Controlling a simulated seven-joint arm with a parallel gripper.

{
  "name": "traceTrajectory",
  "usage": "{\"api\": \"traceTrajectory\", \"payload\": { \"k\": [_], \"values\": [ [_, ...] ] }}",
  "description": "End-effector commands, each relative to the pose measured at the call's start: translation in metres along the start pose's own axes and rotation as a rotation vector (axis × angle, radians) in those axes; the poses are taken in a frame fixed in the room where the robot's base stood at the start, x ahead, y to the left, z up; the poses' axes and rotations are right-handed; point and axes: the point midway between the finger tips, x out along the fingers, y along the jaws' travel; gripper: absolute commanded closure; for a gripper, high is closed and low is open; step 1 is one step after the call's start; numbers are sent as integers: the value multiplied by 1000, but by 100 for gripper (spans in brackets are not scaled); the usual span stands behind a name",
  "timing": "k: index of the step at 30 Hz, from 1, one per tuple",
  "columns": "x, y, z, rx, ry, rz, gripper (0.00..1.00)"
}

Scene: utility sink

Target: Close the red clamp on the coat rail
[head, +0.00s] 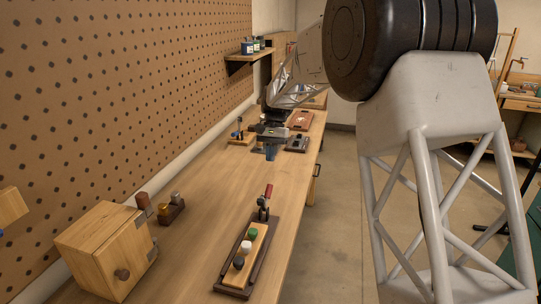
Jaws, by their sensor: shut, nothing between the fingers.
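The coat rail (253,262) lies on the bench in the lower middle of the head view. It is a light wooden strip with green, white and black knobs, in a dark brown holder. The red clamp (267,192) stands at the rail's far end. Its red handle points up and leans slightly right; the clamp looks open. My gripper (270,155) is above the bench, farther back than the red clamp and apart from it. Its bluish fingers point down, shut and empty.
A blue-handled clamp (238,130) and a dark fixture (297,143) flank my gripper farther back. The wooden bench (215,190) is clear between. A pegboard wall (120,90) borders the left.

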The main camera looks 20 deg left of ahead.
Motion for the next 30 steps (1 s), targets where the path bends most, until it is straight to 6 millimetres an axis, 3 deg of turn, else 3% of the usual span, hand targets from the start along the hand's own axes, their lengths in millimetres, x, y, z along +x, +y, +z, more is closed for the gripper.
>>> {"api": "traceTrajectory", "payload": {
  "k": [16,22,30],
  "values": [
    [81,0,0,-1,-1,1,100],
    [97,0,18,-1,0,0,100],
    [107,0,28,0,1,0,100]
  ]
}}
